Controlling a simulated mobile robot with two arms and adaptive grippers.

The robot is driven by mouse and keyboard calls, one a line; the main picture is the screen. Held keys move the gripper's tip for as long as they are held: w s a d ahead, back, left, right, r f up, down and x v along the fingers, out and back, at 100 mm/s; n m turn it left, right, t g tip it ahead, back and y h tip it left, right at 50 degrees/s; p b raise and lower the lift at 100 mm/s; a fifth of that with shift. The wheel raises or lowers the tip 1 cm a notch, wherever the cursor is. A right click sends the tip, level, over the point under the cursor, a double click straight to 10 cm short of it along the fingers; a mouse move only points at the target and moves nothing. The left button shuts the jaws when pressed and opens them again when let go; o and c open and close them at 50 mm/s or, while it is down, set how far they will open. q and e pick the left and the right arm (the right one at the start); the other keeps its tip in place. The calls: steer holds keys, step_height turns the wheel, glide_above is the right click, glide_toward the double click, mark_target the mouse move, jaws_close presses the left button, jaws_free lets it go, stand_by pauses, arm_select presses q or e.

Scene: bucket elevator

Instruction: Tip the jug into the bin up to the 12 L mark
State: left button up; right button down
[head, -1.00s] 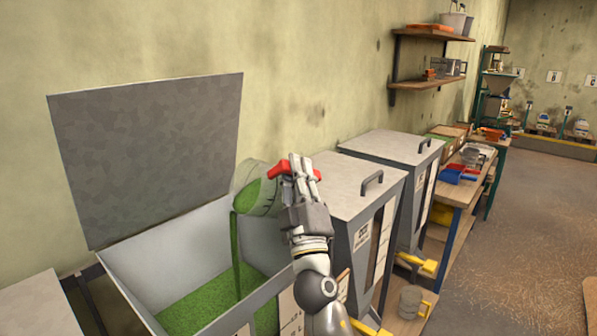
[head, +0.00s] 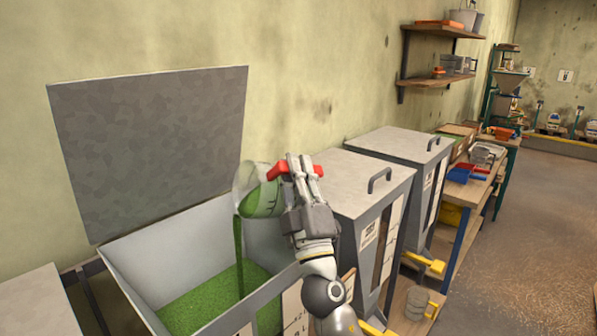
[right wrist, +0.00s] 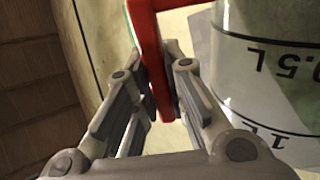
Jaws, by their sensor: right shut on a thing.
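My right gripper (head: 300,170) is shut on the red handle (head: 278,172) of the clear jug (head: 260,190). The jug is tilted over the open bin (head: 185,240), and a green stream (head: 239,250) runs from its mouth into the bin. Green material (head: 205,297) covers the visible floor of the bin. In the right wrist view the red handle (right wrist: 155,60) sits between my fingers, beside the jug's wall with upside-down 0.5 L and 1 L marks (right wrist: 275,70). The bin's 12 L mark cannot be made out. My left gripper is not in view.
The bin's grey lid (head: 150,145) stands open against the wall. Two closed grey bins (head: 350,180) with handles stand to the right, close to my right arm. A workbench (head: 470,200) and wall shelves (head: 440,84) are beyond. Open floor lies at right.

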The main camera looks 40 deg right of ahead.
steer(key=shift+s+a+r+n, duration=0.1)
steer(key=shift+a+n, duration=0.15)
steer(key=shift+n, duration=0.05)
steer(key=shift+y, duration=0.4)
steer(key=shift+a+f+n+t+b, duration=0.2)
steer(key=shift+n+t+b, duration=0.1)
steer(key=shift+n+b, duration=0.2)
steer(key=shift+a+n+t+y, duration=0.2)
steer(key=shift+n+t+y, duration=0.15)
steer(key=shift+y, duration=0.25)
